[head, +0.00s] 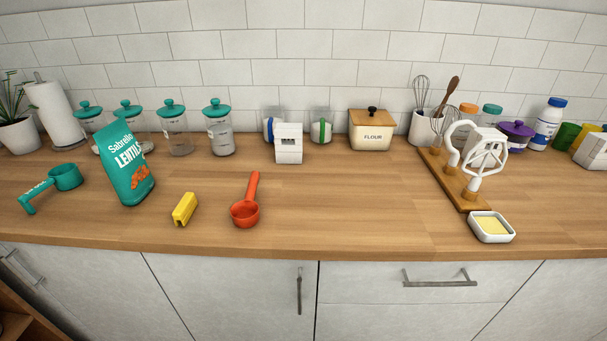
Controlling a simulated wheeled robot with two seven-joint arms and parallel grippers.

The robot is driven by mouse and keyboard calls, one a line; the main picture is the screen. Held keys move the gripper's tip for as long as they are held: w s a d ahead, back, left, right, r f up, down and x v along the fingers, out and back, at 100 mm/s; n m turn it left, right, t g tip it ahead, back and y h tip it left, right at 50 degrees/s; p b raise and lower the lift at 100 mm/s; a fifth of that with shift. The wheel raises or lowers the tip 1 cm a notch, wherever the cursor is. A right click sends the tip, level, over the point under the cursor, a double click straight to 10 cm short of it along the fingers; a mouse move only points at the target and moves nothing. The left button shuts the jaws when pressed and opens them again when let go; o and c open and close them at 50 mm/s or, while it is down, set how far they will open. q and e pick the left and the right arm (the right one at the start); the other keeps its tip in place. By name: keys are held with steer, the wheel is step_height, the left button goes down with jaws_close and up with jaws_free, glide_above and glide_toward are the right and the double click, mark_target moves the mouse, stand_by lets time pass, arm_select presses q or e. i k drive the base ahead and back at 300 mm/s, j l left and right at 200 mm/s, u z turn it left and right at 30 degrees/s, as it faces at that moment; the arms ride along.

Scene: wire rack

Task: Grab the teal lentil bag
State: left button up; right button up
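The teal lentil bag (126,167) stands on the wooden counter at the left in the head view. It has white lettering reading LENTILS and an orange picture low on its front. Its top leans a little to the left. Its front and base show clearly, and nothing covers it. It stands apart from the teal scoop to its left and the yellow clip to its right. Neither of my grippers is in view.
A teal scoop (60,182), a yellow clip (185,209) and a red scoop (246,206) lie near the bag. Teal-lidded jars (174,135) stand behind it. A white timer-like block (289,146) is mid-counter. The counter front (350,220) is clear up to the butter dish (491,227).

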mark_target(123, 161)
steer(key=u, duration=1.25)
